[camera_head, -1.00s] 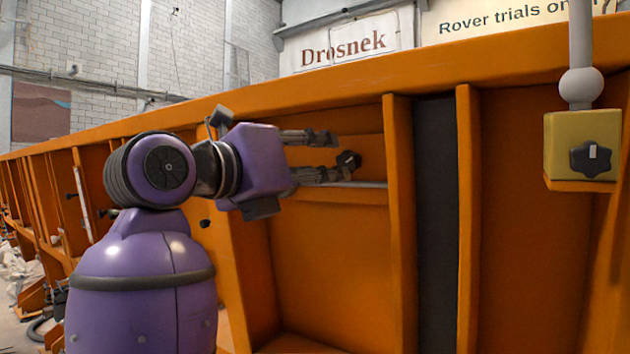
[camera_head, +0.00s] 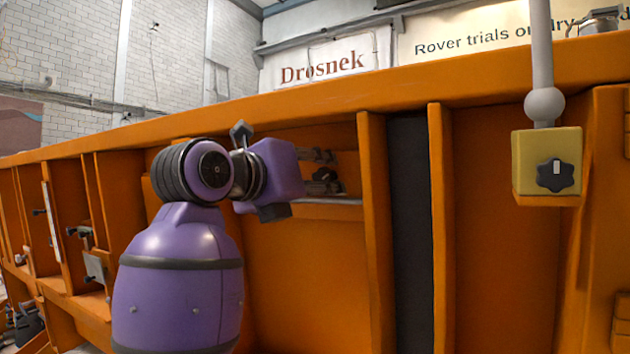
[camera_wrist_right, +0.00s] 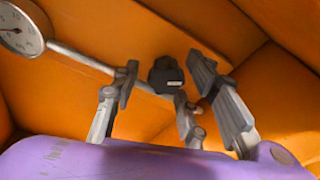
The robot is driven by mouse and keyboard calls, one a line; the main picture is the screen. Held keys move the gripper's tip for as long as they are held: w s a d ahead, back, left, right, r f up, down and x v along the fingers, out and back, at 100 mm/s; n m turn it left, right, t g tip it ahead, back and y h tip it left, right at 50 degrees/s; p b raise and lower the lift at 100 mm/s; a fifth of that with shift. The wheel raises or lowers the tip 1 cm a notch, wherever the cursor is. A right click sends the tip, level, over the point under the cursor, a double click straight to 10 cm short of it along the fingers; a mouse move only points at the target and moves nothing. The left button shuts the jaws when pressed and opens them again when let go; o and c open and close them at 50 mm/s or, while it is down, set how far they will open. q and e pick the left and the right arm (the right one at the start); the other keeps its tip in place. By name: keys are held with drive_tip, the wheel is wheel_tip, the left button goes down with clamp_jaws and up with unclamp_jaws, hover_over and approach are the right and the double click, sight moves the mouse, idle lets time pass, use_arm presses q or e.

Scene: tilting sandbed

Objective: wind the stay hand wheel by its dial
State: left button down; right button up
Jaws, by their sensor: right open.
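The stay hand wheel, a dark lobed knob (camera_head: 325,177), sits in a bay of the orange bed wall, right by my fingertips. In the right wrist view the knob (camera_wrist_right: 166,75) shows ahead, in the gap between my fingers; I see no grip on it. A white round dial with a needle (camera_wrist_right: 20,30) is at the upper left there, cut by the frame edge. A grey rod (camera_wrist_right: 90,62) runs from beside it towards my fingers. My right gripper (camera_head: 318,171) is open; its fingers also show in the wrist view (camera_wrist_right: 172,97). My left gripper is out of view.
A yellow box (camera_head: 530,165) with another dark knob (camera_head: 556,176) hangs on a grey post at the right. Orange ribs (camera_head: 375,230) bound the bay, with a dark strip (camera_head: 408,230) beyond. More fittings (camera_head: 85,236) line the wall at left.

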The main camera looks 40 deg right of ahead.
drive_tip(key=shift+s, duration=0.1)
drive_tip(key=c, duration=1)
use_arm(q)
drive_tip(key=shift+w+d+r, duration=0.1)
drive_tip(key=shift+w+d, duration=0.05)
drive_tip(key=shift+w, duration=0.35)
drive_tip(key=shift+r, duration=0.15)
